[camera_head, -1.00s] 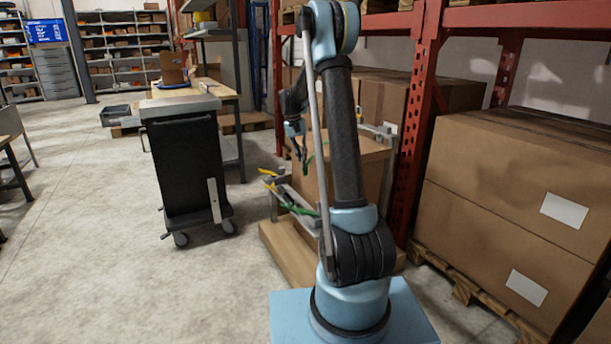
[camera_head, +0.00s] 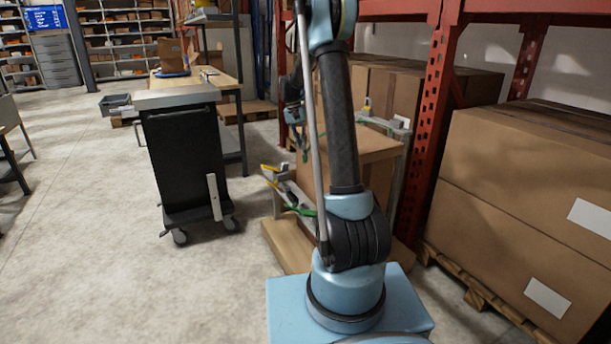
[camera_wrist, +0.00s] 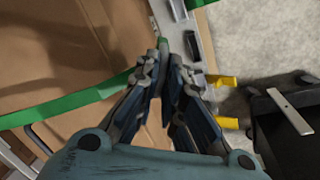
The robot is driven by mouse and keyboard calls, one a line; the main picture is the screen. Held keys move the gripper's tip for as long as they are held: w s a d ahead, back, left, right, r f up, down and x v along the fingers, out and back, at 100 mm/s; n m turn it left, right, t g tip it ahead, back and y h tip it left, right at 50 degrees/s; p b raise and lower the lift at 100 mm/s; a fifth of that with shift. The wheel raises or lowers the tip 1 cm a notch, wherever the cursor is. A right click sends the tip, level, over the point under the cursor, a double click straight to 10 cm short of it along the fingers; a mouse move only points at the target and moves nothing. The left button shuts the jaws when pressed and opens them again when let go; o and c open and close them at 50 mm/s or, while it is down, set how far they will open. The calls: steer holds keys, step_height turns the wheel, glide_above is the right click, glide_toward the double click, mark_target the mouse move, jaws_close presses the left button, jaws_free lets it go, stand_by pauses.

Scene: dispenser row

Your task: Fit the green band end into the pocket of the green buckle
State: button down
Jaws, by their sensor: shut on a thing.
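In the wrist view my gripper (camera_wrist: 164,52) is shut on the end of the green band (camera_wrist: 85,99), with a short green piece showing between the fingertips. The band runs left from there across the brown carton (camera_wrist: 60,50). It also shows beside my gripper (camera_head: 304,152) in the head view. A grey rail (camera_wrist: 204,50) with dark slots stands just right of the fingertips. A strip of green (camera_wrist: 196,3) shows at its top edge. In the head view, green (camera_head: 303,211) shows low on the grey frame. I cannot tell the green buckle's pocket clearly.
Yellow levers (camera_wrist: 222,80) stick out from the rail near my right finger. The carton stands on a wooden pallet (camera_head: 285,246) next to a red rack post (camera_head: 437,120). A black cart (camera_head: 183,160) stands to the left, with open floor before it.

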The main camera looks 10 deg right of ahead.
steer(key=shift+d, duration=0.2)
steer(key=shift+d+f, duration=0.1)
steer(key=s+f+n, duration=0.3)
steer(key=f, duration=0.8)
steer(key=s+f+n+y, duration=0.1)
steer(key=s+f+n, duration=0.2)
steer(key=f, duration=0.8)
steer(key=shift+f+n+t+y, duration=0.25)
steer(key=shift+n+t+y, duration=0.05)
steer(key=shift+n, duration=0.1)
steer(key=shift+s+d, duration=0.1)
stand_by(0.4)
steer(key=c, duration=1.6)
jaws_free()
steer(key=shift+c, duration=0.2)
